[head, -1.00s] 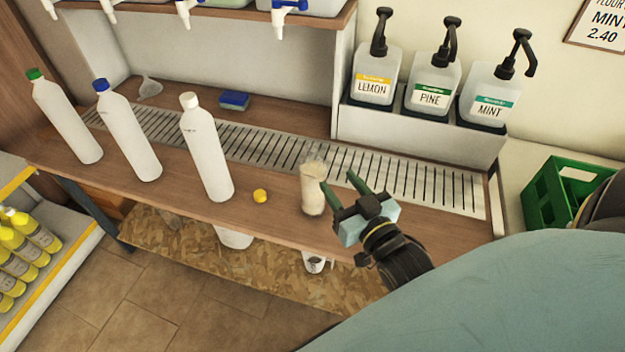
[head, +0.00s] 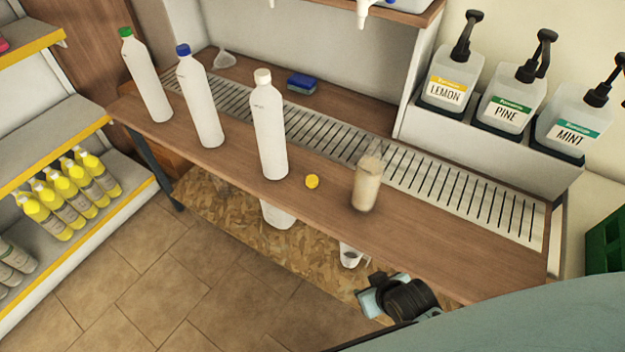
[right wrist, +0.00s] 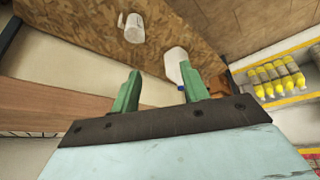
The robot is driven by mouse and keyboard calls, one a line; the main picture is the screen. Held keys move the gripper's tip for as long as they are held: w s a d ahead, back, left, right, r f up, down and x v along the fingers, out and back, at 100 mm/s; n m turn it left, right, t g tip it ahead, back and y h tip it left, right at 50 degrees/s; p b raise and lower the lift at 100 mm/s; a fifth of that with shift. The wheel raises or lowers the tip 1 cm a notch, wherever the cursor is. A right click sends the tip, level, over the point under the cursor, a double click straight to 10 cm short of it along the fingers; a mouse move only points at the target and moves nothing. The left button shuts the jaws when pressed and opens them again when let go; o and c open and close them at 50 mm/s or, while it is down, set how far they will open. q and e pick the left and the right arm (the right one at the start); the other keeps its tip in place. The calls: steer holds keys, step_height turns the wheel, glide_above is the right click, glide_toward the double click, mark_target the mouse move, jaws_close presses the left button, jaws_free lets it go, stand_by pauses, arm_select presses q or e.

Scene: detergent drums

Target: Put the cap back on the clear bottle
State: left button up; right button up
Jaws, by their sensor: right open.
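The clear bottle (head: 367,184) stands upright on the wooden counter, holding beige contents, its top uncapped. The yellow cap (head: 312,181) lies on the counter to the left of the bottle, apart from it. My right gripper (head: 380,292) is in front of the counter's front edge, below the bottle in the head view and apart from both; its fingers are hidden there. In the right wrist view its green fingers (right wrist: 159,90) are spread with nothing gripped. Neither the bottle nor the cap can be made out in that view. My left gripper is not in view.
White bottles with white (head: 270,135), blue (head: 200,105) and green (head: 147,80) caps stand left of the cap. A slotted drain strip (head: 440,185) runs behind. A lower shelf (head: 235,215) holds a white cup (head: 351,255). Pump dispensers (head: 508,105) stand at back right.

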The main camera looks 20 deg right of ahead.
steer(key=s+d+f+n+g, duration=0.1)
steer(key=s+f+g, duration=0.3)
steer(key=s+f, duration=1.9)
steer(key=shift+s+d+f+g, duration=0.2)
steer(key=shift+d+f+g, duration=0.1)
steer(key=shift+d+f, duration=0.35)
steer(key=shift+c, duration=0.4)
